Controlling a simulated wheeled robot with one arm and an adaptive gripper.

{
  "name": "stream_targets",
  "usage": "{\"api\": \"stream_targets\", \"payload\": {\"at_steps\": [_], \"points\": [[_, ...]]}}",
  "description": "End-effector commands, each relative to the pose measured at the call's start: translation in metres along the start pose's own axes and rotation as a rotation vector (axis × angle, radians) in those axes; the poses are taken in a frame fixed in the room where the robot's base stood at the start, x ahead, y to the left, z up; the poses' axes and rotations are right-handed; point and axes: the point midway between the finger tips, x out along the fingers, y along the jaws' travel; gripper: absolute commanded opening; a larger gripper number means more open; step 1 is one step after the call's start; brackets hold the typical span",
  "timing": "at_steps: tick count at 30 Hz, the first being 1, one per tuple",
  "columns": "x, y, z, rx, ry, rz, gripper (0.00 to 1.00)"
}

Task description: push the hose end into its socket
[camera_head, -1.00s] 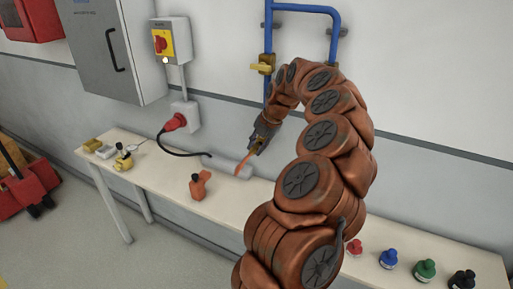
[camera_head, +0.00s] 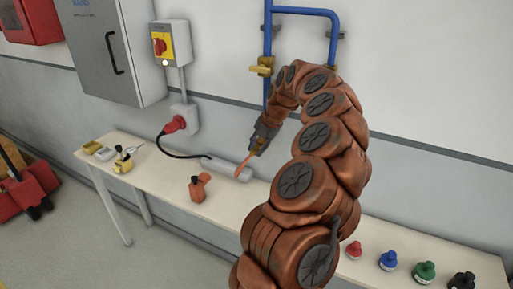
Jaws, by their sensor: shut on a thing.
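I cannot tell whether this orange piece is the hose end. Several coloured fittings stand on the bench's right part: red (camera_head: 354,249), blue (camera_head: 388,260), green (camera_head: 424,272) and black (camera_head: 462,281). I cannot tell whether any of these is the socket. A black cable (camera_head: 185,154) runs from a red plug (camera_head: 174,124) in a wall box to the bench near a grey cylinder (camera_head: 226,168).
The narrow bench (camera_head: 160,181) runs along the wall. An orange bottle-like object (camera_head: 197,190) stands on it, and small yellow items (camera_head: 124,162) lie at its left end. Blue pipes with a yellow valve (camera_head: 262,67) are on the wall behind my gripper. A grey cabinet (camera_head: 110,45) hangs at left.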

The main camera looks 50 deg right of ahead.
Motion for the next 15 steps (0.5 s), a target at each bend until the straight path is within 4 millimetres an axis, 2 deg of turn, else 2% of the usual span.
{"api": "stream_targets", "payload": {"at_steps": [13,14,15], "points": [[-0.0001,0.0002,0.0065,-0.001,0.002,0.0,0.0],[0.0001,0.0,0.0063,-0.001,0.002,0.0,0.28],[0.0001,0.0001,0.0063,-0.001,0.001,0.0,0.32]]}}
